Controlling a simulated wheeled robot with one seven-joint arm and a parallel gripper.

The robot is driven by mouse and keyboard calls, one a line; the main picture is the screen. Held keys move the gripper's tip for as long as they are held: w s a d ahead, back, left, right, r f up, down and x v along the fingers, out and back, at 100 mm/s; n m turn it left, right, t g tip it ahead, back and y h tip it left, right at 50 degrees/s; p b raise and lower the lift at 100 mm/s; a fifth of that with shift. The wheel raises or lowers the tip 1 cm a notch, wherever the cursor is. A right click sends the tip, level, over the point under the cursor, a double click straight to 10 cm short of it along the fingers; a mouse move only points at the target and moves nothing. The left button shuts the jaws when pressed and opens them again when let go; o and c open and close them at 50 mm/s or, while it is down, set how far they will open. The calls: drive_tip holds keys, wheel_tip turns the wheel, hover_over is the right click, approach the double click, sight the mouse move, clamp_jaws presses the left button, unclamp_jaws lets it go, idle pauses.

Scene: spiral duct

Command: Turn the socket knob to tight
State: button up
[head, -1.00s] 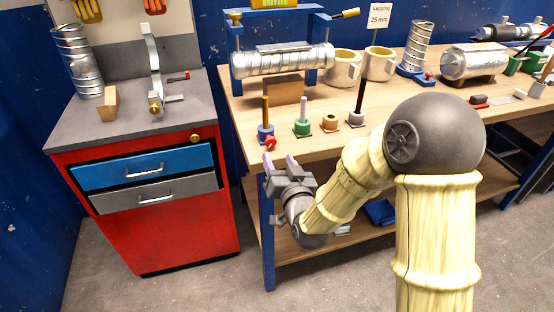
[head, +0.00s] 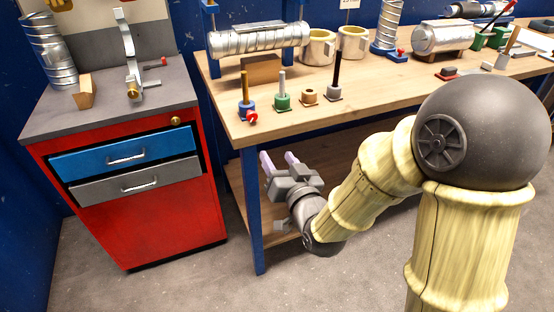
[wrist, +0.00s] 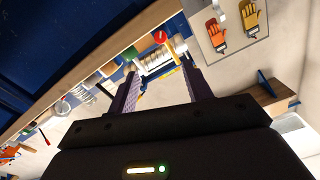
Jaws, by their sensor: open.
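A red knob (head: 252,117) sits on the front of a small blue socket (head: 246,107) near the workbench's front left corner. A brown peg (head: 244,84) stands upright in this socket. My gripper (head: 279,160) appears below and right of the knob, in front of the bench edge. Its two pale purple fingers are apart, with nothing between them, and touch nothing that I can see. In the wrist view the red knob (wrist: 159,37) shows beyond the fingertips (wrist: 155,53). Any tight mark on the knob is too small to read.
A green socket (head: 282,101), a tan one (head: 310,96) and a grey one with a dark rod stand to the right. A silver spiral duct (head: 260,40) lies behind. The bench's front edge (head: 300,132) and the red cabinet (head: 150,225) are close by.

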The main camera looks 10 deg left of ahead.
drive_tip(key=d+f+m+g+h, duration=0.1)
drive_tip(key=d+f+g+h, duration=0.7)
drive_tip(key=d, duration=0.7)
drive_tip(key=s+d+f+m+g+h, duration=0.2)
drive_tip(key=s+d+f+g, duration=0.1)
drive_tip(key=s+d, duration=0.8)
drive_tip(key=shift+s+f+g, duration=0.3)
drive_tip(key=shift+s+g, duration=0.1)
drive_tip(key=shift+g, duration=0.3)
